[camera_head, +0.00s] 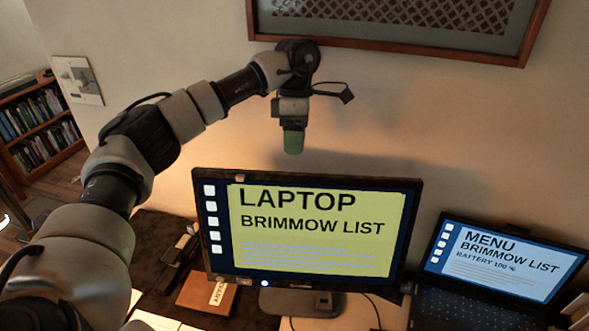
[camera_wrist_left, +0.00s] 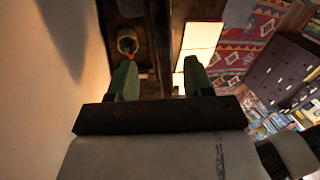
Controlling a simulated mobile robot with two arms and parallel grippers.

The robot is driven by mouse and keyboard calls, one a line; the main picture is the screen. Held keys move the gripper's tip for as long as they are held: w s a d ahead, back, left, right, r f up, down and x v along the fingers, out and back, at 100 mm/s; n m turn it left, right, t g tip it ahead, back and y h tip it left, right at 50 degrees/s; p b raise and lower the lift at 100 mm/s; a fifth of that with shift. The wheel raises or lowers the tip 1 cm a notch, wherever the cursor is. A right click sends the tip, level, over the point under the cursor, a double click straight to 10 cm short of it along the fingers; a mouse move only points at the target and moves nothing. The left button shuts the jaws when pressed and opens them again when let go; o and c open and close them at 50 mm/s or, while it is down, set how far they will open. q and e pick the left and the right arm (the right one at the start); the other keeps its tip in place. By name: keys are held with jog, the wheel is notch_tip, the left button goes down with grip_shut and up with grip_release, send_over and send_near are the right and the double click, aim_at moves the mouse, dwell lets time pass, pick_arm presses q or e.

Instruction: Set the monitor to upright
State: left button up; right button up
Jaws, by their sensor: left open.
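The monitor (camera_head: 309,227) stands on its grey base (camera_head: 300,302) on the desk, its lit screen facing me with a yellow panel reading "LAPTOP BRIMMOW LIST". Its top edge slopes slightly down to the right in the picture; its exact tilt cannot be told from this view. My left gripper (camera_head: 293,143) hangs above and behind the monitor's top edge, near the wall, with green fingers pointing down. In the left wrist view its two green fingers (camera_wrist_left: 160,78) are apart with nothing between them. It does not touch the monitor. My right gripper is out of view.
An open laptop (camera_head: 500,262) stands right of the monitor. A brown notebook (camera_head: 207,293) lies left of the monitor's base. A framed panel (camera_head: 390,22) hangs on the wall above. A bookshelf (camera_head: 38,125) stands far left. A patterned rug (camera_wrist_left: 245,35) shows in the wrist view.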

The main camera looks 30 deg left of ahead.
aim_at(293, 173)
pick_arm(q)
jog(key=x, duration=0.2)
jog(key=s+p+x, duration=0.1)
jog(key=shift+f+p, duration=0.25)
jog(key=shift+p, duration=0.05)
jog(key=x, duration=0.2)
jog(key=p+x, duration=0.1)
jog(key=x, duration=0.1)
jog(key=p+x, duration=0.1)
jog(key=x, duration=0.1)
jog(key=shift+w+f, duration=0.2)
jog(key=shift+w, duration=0.05)
jog(key=shift+s+f, duration=0.1)
jog(key=shift+f, duration=0.2)
grip_shut()
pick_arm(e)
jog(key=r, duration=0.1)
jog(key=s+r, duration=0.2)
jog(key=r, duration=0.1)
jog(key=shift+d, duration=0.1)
